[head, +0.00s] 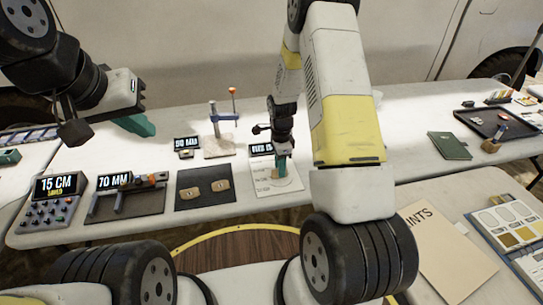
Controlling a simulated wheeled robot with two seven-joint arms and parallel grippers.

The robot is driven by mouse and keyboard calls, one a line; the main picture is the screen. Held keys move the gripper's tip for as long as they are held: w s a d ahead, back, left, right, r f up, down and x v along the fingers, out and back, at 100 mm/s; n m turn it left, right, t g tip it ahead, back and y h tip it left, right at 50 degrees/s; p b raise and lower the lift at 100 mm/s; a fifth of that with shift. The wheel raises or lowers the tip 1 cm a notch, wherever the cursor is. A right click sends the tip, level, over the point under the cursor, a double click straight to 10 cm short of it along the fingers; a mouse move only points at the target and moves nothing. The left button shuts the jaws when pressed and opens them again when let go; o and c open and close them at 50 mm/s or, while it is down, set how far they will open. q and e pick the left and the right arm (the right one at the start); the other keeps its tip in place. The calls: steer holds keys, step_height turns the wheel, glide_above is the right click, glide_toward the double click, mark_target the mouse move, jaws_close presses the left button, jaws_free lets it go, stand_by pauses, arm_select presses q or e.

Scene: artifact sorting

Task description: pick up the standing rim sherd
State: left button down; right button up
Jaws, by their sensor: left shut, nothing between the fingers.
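A small tan piece (274,173), perhaps the standing rim sherd, shows at the fingertips of my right gripper (282,168) above a white sheet (287,187). The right gripper points down, its teal fingers largely overlapping in this view. Whether they touch or hold the piece cannot be told. My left gripper (140,125) is shut and empty at the back left of the table, with teal fingers, away from the tan piece. Two more tan sherds (190,192) (220,185) lie flat on a dark mat (205,202).
A "15 CM" display box (57,187) and a "70 MM" gauge board (128,200) stand at the left. A stand with an orange-topped rod (233,104) is behind. A green book (449,146) and dark tray (496,124) lie right. My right arm hides the table's middle.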

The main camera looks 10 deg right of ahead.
steer(key=shift+f, duration=0.85)
jaws_close()
steer(key=shift+r, duration=0.15)
